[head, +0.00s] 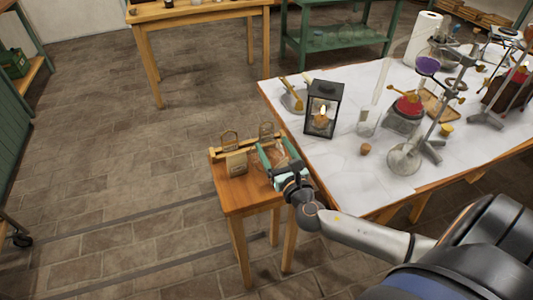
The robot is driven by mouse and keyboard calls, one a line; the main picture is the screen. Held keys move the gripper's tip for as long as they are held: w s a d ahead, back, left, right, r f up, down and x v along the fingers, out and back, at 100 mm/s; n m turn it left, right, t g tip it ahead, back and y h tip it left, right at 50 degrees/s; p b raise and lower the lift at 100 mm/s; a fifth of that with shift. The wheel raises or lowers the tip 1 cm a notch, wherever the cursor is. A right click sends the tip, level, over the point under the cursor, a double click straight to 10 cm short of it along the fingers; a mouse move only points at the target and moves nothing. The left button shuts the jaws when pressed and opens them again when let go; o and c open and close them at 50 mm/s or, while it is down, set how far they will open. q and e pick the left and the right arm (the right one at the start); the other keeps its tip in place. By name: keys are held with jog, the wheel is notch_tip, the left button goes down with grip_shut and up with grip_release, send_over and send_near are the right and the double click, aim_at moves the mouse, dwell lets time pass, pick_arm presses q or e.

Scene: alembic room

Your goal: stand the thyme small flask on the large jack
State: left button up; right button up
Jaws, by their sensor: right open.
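My right gripper (276,163) reaches in from the lower right over a small wooden stand, its teal fingers open around or just above a small glass flask (281,152). The gripper partly hides this flask, and I cannot tell contact. A second small flask (236,163) with a pale label stands to its left. The labels are too small to read, so I cannot tell which is the thyme small flask. I cannot make out the large jack with certainty; a grey device with a red top (405,109) stands on the white table. My left gripper is not in view.
The wooden stand (246,196) has a raised rail at its back. The white-topped table (345,175) close to its right holds a black lantern (323,108), glassware, a cork (365,149) and metal stands (433,140). Its near left part is clear. Open tiled floor lies left.

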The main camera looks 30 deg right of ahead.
aim_at(269, 140)
jog(key=shift+f+x, duration=0.15)
jog(key=shift+x, duration=1.25)
jog(key=shift+f+x, duration=0.15)
jog(key=shift+x, duration=1.3)
jog(key=shift+c, duration=0.2)
grip_shut()
